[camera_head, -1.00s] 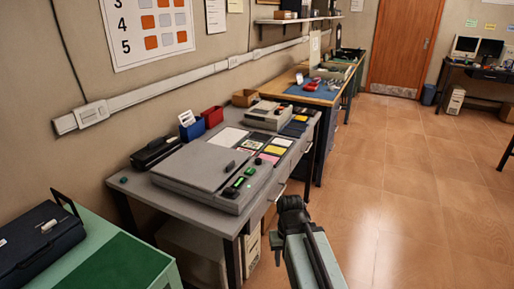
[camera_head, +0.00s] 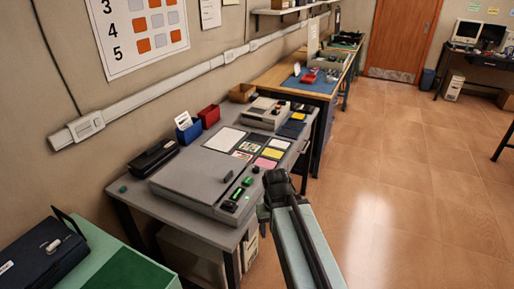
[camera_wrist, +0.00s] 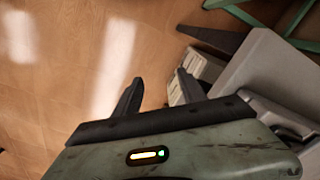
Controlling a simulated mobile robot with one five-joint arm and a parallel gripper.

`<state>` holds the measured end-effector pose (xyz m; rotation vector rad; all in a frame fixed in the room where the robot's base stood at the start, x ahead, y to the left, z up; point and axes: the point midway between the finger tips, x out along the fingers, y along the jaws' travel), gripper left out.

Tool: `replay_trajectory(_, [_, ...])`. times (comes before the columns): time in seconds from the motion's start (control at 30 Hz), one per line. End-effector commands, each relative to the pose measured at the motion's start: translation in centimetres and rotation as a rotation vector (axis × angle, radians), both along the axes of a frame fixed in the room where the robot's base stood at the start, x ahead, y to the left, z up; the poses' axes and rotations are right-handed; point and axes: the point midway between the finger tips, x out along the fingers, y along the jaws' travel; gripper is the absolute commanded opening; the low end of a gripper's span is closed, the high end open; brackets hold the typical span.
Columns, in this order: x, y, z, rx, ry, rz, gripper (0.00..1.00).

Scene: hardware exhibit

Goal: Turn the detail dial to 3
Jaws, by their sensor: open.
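The grey flatbed scanner (camera_head: 190,178) lies on the grey desk, with its lid down. Its control strip (camera_head: 239,192) along the right edge shows small dark controls and green lights. Small dark knobs sit there, but I cannot tell which is the detail dial or read its setting. My gripper (camera_head: 277,186) is in the air just right of that strip, apart from it. In the wrist view my gripper (camera_wrist: 158,76) has its two dark fingers spread, with nothing between them and floor beyond. The dial is not visible in the wrist view.
A black device (camera_head: 153,158), a blue bin (camera_head: 189,132) and a red bin (camera_head: 209,116) stand at the desk's back. Coloured cards (camera_head: 268,153) and a beige machine (camera_head: 267,113) lie beyond the scanner. A green table (camera_head: 95,245) is at lower left.

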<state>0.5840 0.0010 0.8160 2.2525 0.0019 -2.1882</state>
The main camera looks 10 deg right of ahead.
Motion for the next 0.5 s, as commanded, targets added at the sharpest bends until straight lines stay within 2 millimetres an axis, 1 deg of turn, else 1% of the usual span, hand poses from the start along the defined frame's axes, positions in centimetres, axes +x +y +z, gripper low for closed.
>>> replay_trajectory(0.03, [0.3,0.0,4.4,0.0,-0.005,0.002,0.48])
replay_trajectory(0.1, [0.6,0.0,6.6,0.0,-0.012,0.008,0.48])
replay_trajectory(0.23, [1.6,0.0,10.3,-0.002,-0.022,0.035,0.48])
replay_trajectory(0.27, [1.9,0.3,11.1,-0.002,-0.023,0.05,0.48])
replay_trajectory(0.37, [3.6,0.5,13.8,-0.005,-0.029,0.117,0.48])
replay_trajectory(0.43, [5.9,0.5,15.7,-0.01,-0.031,0.211,0.48])
replay_trajectory(0.5, [8.6,0.6,16.1,-0.016,-0.029,0.343,0.48])
